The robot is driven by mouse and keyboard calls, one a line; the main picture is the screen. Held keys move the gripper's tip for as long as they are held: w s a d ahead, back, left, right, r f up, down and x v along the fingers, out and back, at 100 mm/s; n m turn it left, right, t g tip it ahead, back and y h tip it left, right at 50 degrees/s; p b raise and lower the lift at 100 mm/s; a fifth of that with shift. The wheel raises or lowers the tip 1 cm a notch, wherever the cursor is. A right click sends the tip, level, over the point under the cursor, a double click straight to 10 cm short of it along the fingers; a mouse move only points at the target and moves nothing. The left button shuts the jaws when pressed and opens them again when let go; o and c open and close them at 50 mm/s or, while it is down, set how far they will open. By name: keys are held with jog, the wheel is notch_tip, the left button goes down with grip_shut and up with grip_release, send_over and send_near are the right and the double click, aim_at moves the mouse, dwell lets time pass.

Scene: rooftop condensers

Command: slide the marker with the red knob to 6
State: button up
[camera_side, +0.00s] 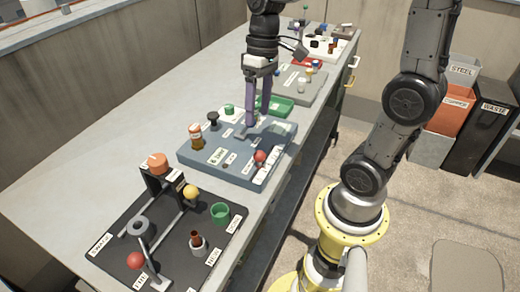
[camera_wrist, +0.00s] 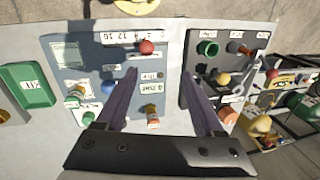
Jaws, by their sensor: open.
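The marker's red knob (camera_side: 260,156) stands near the right front edge of the blue-grey panel (camera_side: 190,158), beside a pale scale strip. In the wrist view the red knob (camera_wrist: 147,47) is near the top, just below a numbered strip (camera_wrist: 120,38); its figures are too small to read surely, and I cannot make out a 6. My gripper (camera_side: 257,118) has two purple fingers pointing down above the panel's far part, apart from the knob. In the wrist view my gripper (camera_wrist: 158,78) is open with nothing held, and the red knob lies beyond the fingertips.
An amber bottle (camera_side: 196,137), a black knob (camera_side: 212,117) and a green knob (camera_side: 229,109) stand on the panel's left and far side. A black board (camera_side: 108,229) with another red ball (camera_side: 135,260) lies nearer. A green tray (camera_side: 283,104) is behind.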

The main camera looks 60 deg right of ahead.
aim_at(260, 160)
jog(key=shift+m+t, duration=0.3)
jog(key=shift+m, duration=0.3)
jog(key=f, duration=1.3)
jog(key=shift+s+d, duration=0.1)
jog(key=shift+s, duration=0.15)
jog(key=shift+r, duration=0.1)
grip_shut()
dwell(0.5)
